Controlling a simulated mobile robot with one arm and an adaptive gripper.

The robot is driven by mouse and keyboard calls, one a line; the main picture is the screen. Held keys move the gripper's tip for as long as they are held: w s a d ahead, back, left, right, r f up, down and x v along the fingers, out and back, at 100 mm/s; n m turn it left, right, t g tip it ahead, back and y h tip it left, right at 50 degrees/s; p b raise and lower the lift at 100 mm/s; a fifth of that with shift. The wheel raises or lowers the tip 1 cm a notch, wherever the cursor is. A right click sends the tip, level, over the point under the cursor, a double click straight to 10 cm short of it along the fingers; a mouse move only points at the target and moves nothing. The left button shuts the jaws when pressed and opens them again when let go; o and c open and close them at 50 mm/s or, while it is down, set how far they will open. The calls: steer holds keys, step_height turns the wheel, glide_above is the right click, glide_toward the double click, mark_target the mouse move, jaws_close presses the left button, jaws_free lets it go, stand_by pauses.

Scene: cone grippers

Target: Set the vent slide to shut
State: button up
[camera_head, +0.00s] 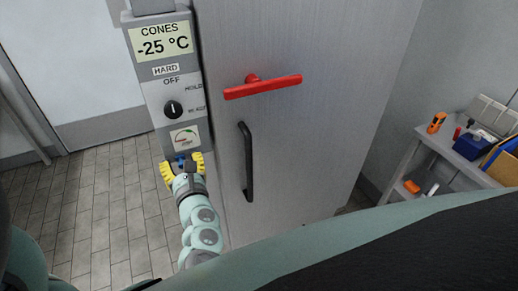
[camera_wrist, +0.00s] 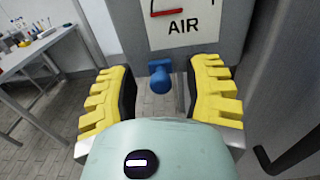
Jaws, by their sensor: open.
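The vent slide's blue knob (camera_wrist: 160,78) sticks out below the AIR label (camera_wrist: 184,25) on the grey control panel in the wrist view. A small bit of blue (camera_head: 180,158) shows between the fingers in the head view. My gripper (camera_head: 182,165) is open at the panel's lower end, with its yellow fingers on either side of the knob. In the wrist view a gap shows between the knob and each finger of my gripper (camera_wrist: 163,92). The slide's track and end marks are mostly hidden, so I cannot tell its setting.
The panel (camera_head: 158,72) also bears a -25 °C display, a black dial (camera_head: 173,109) and a gauge (camera_head: 185,138). To its right, the steel door has a red bar (camera_head: 263,87) and a black handle (camera_head: 247,162). A cluttered bench (camera_head: 425,135) stands far right.

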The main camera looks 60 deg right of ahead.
mark_target(194, 151)
steer(key=shift+c, duration=0.2)
jaws_close()
stand_by(0.3)
steer(key=s+d, duration=0.2)
steer(key=d, duration=0.1)
steer(key=shift+r, duration=0.15)
steer(key=shift+o, duration=0.2)
jaws_free()
